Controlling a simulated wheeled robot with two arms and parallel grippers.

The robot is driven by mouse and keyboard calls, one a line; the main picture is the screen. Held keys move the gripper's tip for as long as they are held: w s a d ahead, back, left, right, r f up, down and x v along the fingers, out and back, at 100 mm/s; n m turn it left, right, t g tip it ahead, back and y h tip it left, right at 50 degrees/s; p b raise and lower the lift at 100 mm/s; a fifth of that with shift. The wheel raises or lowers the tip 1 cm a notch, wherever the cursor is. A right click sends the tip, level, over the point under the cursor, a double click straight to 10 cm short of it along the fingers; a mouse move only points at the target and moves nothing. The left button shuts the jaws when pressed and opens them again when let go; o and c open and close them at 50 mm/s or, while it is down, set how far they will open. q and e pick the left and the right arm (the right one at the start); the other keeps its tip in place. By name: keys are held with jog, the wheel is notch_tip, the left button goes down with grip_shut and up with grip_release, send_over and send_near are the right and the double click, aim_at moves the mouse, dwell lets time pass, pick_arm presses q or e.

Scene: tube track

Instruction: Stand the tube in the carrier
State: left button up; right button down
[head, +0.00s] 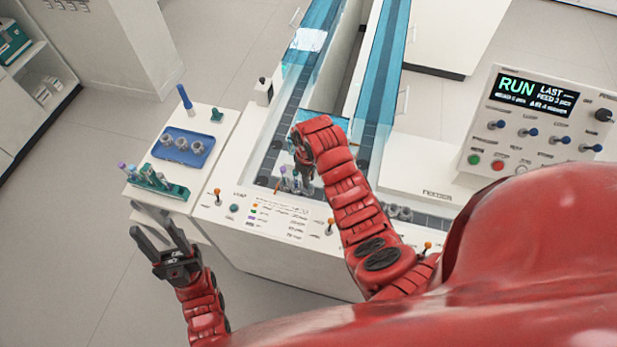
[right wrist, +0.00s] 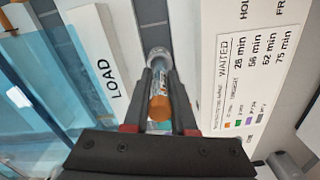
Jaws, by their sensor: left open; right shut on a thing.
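My right gripper (right wrist: 160,95) is shut on a tube with an orange cap (right wrist: 160,108). The cap faces the wrist camera and the clear, labelled body points away from it. A round grey carrier (right wrist: 157,52) shows at the tube's far end, on the dark track lane beside the LOAD label. I cannot tell whether the tube's end is inside the carrier or just above it. In the head view my right gripper (head: 304,172) points down over the track, and the arm hides much of that spot. My left gripper (head: 165,232) is open and empty, left of the machine's front.
A green rack (head: 158,184) with several tubes and a blue tray (head: 187,148) with grey carriers stand on the white side table. Several tubes (head: 287,182) stand close to my right gripper. Orange-knobbed levers (head: 217,192) line the machine's front. A control panel (head: 540,118) stands at right.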

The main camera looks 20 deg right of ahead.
jog(key=shift+f, duration=0.3)
jog(key=shift+f+b, duration=0.3)
jog(key=shift+b, duration=0.25)
jog(key=c, duration=0.7)
grip_release()
jog(key=shift+o, duration=0.2)
jog(key=shift+r, duration=0.1)
